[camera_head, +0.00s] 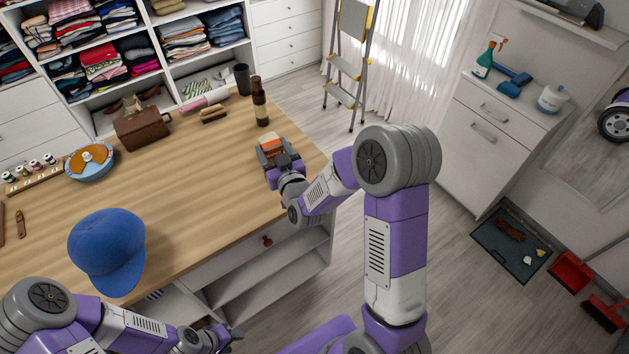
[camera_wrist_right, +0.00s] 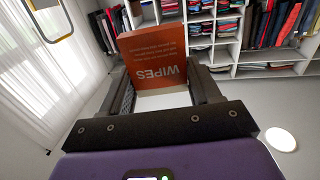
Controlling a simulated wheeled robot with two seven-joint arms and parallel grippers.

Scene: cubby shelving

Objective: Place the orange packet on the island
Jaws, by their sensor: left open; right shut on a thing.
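The orange packet (camera_head: 271,143), lettered "WIPES" in the right wrist view (camera_wrist_right: 152,50), is between the fingers of my right gripper (camera_head: 273,152). That gripper is shut on it, and its fingers flank the packet in the right wrist view (camera_wrist_right: 160,82). In the head view the packet appears over the right end of the wooden island (camera_head: 200,190). I cannot tell whether it touches the top. My left gripper (camera_head: 228,338) is open, low in front of the island's drawer side, away from the packet.
A dark bottle (camera_head: 260,103) stands behind the packet on the island, with a dark cup (camera_head: 243,79) beyond. A blue cap (camera_head: 107,250), a bowl (camera_head: 91,163) and a brown bag (camera_head: 143,127) are further left. The middle of the top is clear. A stepladder (camera_head: 348,70) stands behind.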

